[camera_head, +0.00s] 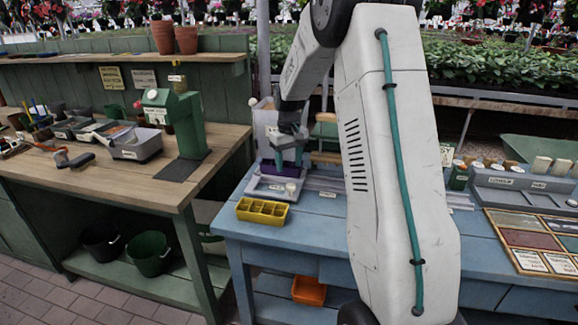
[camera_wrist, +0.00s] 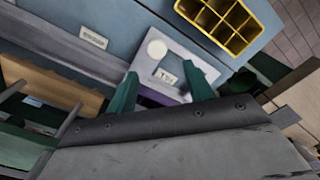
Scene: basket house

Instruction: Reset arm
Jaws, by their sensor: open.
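My gripper (camera_head: 288,157) is above the left part of the blue table (camera_head: 320,232), at the end of my white arm. In the wrist view, its two green fingers (camera_wrist: 162,93) stand apart with nothing gripped between them. A pale grey labelled device (camera_head: 275,184) lies on the table just below the fingers. It also shows in the wrist view (camera_wrist: 188,58), with a round white knob and a label. I cannot tell how large the gap is between the fingertips and the device.
A wooden bench (camera_head: 100,185) with tools and a green stand (camera_head: 180,125) is at the left. A grey bin unit (camera_head: 520,185) and framed colour samples (camera_head: 525,240) are at the right.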

